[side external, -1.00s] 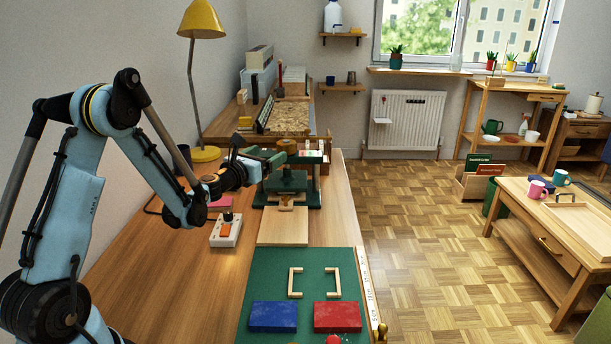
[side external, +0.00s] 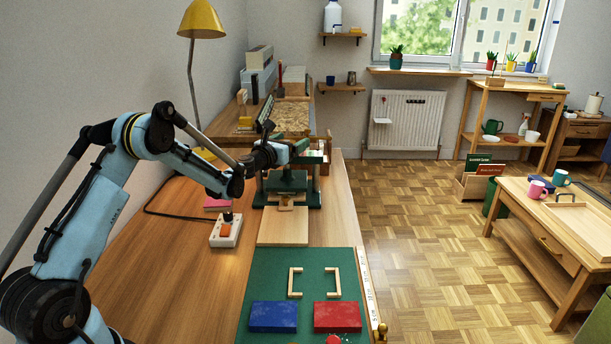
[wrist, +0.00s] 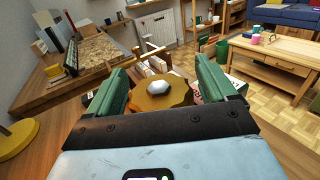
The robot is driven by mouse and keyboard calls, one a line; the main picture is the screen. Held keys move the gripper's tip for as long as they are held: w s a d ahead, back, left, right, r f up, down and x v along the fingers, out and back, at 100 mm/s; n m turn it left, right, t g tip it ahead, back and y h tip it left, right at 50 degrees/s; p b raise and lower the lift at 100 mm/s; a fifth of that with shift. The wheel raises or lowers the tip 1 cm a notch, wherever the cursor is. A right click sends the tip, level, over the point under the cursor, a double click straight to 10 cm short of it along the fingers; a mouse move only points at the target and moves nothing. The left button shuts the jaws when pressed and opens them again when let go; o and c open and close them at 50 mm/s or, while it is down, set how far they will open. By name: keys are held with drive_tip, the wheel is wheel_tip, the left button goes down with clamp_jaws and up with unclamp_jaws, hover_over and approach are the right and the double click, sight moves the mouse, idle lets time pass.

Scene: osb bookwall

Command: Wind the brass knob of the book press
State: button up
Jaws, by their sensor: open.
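The green book press (side external: 288,182) stands on the workbench at the far end of the wooden board. Its brass knob (wrist: 160,93), with a pale hexagonal centre, shows in the wrist view between the two green fingers of my gripper (wrist: 158,88). The fingers are open, one on each side of the knob; I cannot tell whether they touch it. In the side view my gripper (side external: 296,150) is at the top of the press and hides the knob there.
A green mat (side external: 261,290) with a blue book (side external: 273,316) and a red book (side external: 338,316) lies at the near end of the bench. A white switch box (side external: 226,231) stands left of the wooden board (side external: 283,228). A yellow lamp (side external: 202,20) rises behind my arm.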

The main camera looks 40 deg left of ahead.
drive_tip(key=c, duration=1)
drive_tip(key=shift+o, duration=0.2)
drive_tip(key=shift+y, duration=0.3)
drive_tip(key=n+g+y, duration=0.1)
drive_tip(key=n+y, duration=0.1)
drive_tip(key=n+g+y, duration=0.2)
drive_tip(key=y, duration=0.1)
drive_tip(key=n+g+y, duration=0.1)
drive_tip(key=n+y, duration=0.1)
drive_tip(key=shift+s+a+g+y, duration=0.15)
drive_tip(key=shift+a+g+y, duration=0.1)
drive_tip(key=shift+g+y, duration=0.05)
drive_tip(key=n+g+y, duration=0.1)
drive_tip(key=g, duration=0.1)
drive_tip(key=n+g+y, duration=0.1)
drive_tip(key=n+g, duration=0.1)
drive_tip(key=n+g+y, duration=0.1)
drive_tip(key=g, duration=0.1)
drive_tip(key=shift+s+a+n+y, duration=0.3)
drive_tip(key=shift+y, duration=0.1)
drive_tip(key=shift+g, duration=0.3)
drive_tip(key=o, duration=1)
drive_tip(key=shift+s, duration=0.1)
drive_tip(key=shift+c, duration=0.2)
